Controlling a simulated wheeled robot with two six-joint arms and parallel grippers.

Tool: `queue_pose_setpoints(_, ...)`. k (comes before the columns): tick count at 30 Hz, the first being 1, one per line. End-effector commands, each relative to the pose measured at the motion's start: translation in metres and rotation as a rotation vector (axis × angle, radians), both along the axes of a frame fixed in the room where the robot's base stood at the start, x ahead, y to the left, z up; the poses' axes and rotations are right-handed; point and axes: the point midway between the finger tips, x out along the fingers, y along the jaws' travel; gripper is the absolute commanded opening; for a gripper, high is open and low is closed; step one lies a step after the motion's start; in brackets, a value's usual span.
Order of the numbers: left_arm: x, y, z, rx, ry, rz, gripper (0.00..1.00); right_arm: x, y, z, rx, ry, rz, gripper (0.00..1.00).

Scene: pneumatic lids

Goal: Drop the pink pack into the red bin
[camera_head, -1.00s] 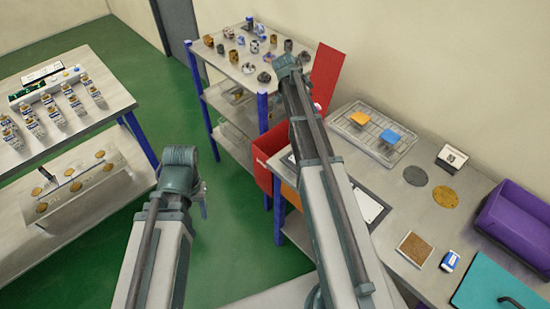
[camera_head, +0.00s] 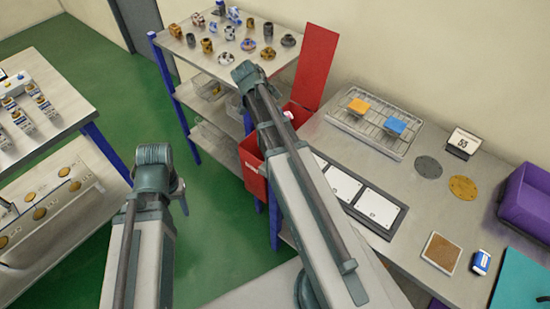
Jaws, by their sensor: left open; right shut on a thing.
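The red bin (camera_head: 252,168) stands between the shelf rack and the right-hand table, its red lid (camera_head: 318,60) raised at the back. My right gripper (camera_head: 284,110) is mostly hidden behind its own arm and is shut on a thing. A small pale pinkish patch, which looks like the pink pack (camera_head: 289,115), shows there at the bin's open top, in front of the lid. I cannot tell how high it is above the rim. My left gripper (camera_head: 179,192) is open, low over the green floor left of the bin, partly hidden by its wrist.
A shelf rack (camera_head: 215,58) with several small parts stands behind the bin. The right table holds a wire rack (camera_head: 372,125) with orange and blue blocks, white panels (camera_head: 378,207) and a purple bin (camera_head: 527,200). A left table (camera_head: 45,110) holds bottles. Green floor lies between.

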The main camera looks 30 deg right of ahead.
Motion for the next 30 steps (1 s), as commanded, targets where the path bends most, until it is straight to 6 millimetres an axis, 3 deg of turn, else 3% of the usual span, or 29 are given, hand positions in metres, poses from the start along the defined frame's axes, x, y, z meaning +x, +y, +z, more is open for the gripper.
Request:
queue_pose_setpoints(15,0.000,0.000,-0.054,0.000,0.000,-0.001,0.50,0.000,0.000,-0.054,0.000,0.000,0.000,0.00)
queue_pose_setpoints(26,0.000,0.000,-0.057,0.000,0.000,-0.001,0.50,0.000,0.000,-0.057,0.000,0.000,0.000,0.00)
queue_pose_setpoints(27,0.000,0.000,-0.057,0.000,0.000,-0.001,0.50,0.000,0.000,-0.057,0.000,0.000,0.000,0.43)
queue_pose_setpoints(30,0.000,0.000,-0.057,0.000,0.000,-0.001,0.50,0.000,0.000,-0.057,0.000,0.000,0.000,0.61)
